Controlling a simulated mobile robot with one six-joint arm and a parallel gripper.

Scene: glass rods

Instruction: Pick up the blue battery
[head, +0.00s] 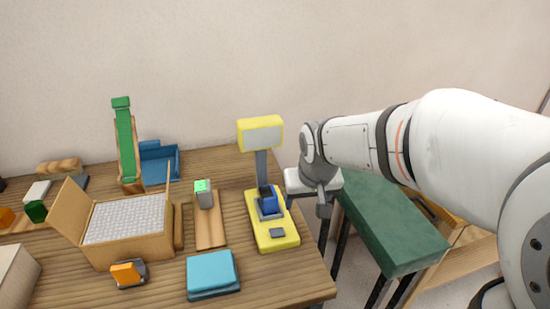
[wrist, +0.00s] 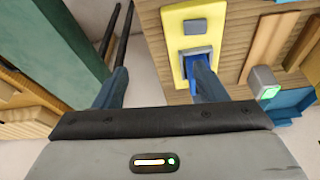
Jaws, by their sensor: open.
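The blue battery (head: 269,200) stands in a grey holder on the yellow base (head: 277,241) of a stand with a grey post and a yellow-framed panel (head: 261,134). In the wrist view the battery (wrist: 199,68) is partly hidden behind my right finger.
A green-topped bench (head: 392,225) stands right of the wooden table (head: 305,272). A light-blue block (head: 213,272), a wooden strip with a grey, green-lit device (head: 203,194) and an open box (head: 125,220) are left of the stand. A blue tray (head: 160,163) is behind.

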